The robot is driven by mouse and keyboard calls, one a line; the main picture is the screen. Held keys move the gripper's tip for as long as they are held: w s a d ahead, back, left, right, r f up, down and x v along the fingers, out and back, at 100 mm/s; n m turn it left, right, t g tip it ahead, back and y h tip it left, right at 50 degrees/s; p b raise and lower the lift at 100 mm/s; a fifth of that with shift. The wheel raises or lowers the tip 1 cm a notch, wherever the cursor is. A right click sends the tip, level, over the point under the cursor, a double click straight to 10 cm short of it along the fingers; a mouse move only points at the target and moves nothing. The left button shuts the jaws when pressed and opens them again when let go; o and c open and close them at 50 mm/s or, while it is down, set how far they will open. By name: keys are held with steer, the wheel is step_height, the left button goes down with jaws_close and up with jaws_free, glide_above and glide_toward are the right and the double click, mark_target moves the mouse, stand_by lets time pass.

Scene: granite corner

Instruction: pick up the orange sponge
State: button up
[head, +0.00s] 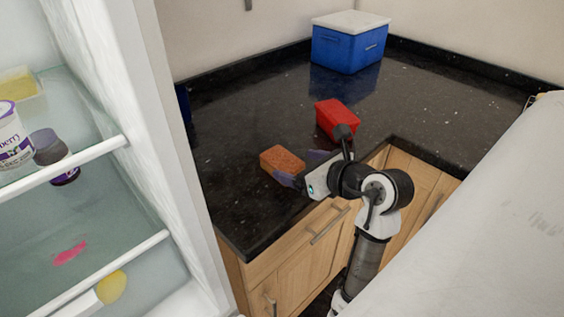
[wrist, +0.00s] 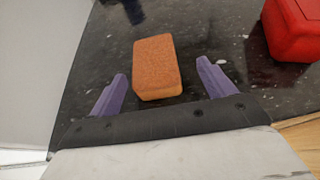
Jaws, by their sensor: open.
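The orange sponge (head: 282,160) lies on the black granite counter, near its front edge, in the head view. In the wrist view the sponge (wrist: 157,67) lies just ahead of my gripper, its near end around the level of the fingertips. My gripper (wrist: 162,70) is open, with one purple finger to the left of the sponge and one to the right. Gaps show between the sponge and both fingers. In the head view my gripper (head: 303,168) is beside the sponge, on its right side, and the fingers are partly hidden by the wrist.
A red box (head: 336,118) stands behind my wrist on the counter (head: 255,215). A blue cooler with a white lid (head: 348,45) stands in the back corner. An open fridge (head: 60,205) with food on its shelves is at the left.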

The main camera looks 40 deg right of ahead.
mark_target(289, 165)
steer(key=p+x, duration=0.1)
steer(key=x, duration=0.1)
steer(key=p+x, duration=0.1)
steer(key=x, duration=0.1)
steer(key=shift+w+a, duration=0.25)
steer(key=shift+a, duration=0.15)
steer(key=shift+w+f, duration=0.25)
steer(key=shift+w, duration=0.05)
steer(key=c, duration=1)
